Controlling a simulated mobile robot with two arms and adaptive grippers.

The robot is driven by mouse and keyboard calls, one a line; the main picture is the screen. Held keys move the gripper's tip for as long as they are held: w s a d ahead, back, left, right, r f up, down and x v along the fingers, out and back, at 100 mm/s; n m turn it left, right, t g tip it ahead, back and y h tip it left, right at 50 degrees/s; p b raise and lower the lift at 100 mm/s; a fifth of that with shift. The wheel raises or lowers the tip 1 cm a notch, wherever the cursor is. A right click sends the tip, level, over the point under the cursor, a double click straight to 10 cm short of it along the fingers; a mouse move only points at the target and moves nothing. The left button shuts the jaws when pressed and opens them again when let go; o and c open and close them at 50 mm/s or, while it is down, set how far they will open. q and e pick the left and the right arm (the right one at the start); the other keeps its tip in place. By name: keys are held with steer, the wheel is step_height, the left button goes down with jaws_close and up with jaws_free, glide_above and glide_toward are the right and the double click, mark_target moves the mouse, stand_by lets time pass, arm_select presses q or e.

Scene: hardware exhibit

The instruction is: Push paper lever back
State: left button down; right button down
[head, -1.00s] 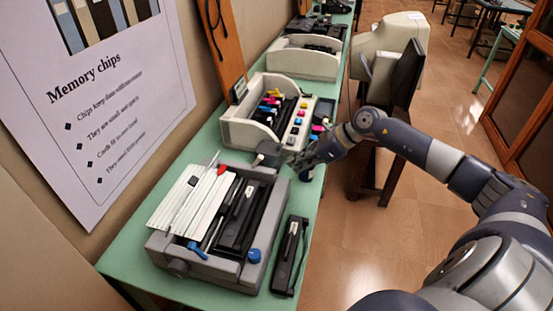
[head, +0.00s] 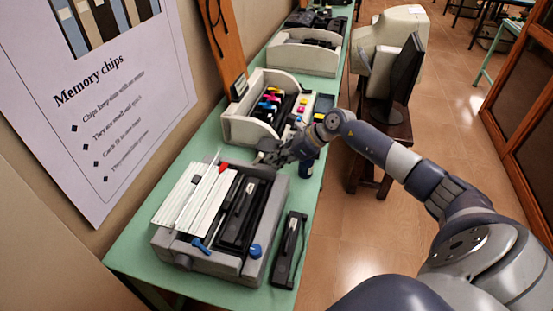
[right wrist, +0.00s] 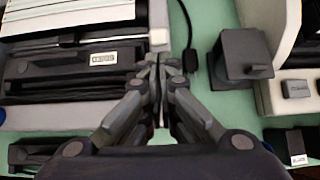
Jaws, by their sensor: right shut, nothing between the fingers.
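The open printer (head: 176,247) stands on the green table with white fanfold paper (head: 190,198) on its left part. A red lever-like tab (head: 223,168) shows at its far edge, and a blue lever (head: 200,245) and blue knob (head: 255,251) at its near side. I cannot tell which is the paper lever. My right gripper (head: 268,156) is at the printer's far right corner. In the right wrist view the gripper (right wrist: 160,64) is shut and empty beside the printer's edge; contact is unclear. My left gripper is not in view.
A dark box (right wrist: 240,58) with a cable is close to the right gripper. A second opened machine (head: 243,130) with coloured cartridges stands beyond. A black cartridge (head: 289,250) lies right of the printer. A monitor (head: 405,68) stands beyond the arm.

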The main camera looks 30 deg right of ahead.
steer(key=shift+r, duration=0.15)
steer(key=shift+w+a+r+g+p, duration=0.1)
steer(key=shift+w+r+g+p, duration=0.05)
steer(key=shift+g+p, duration=0.15)
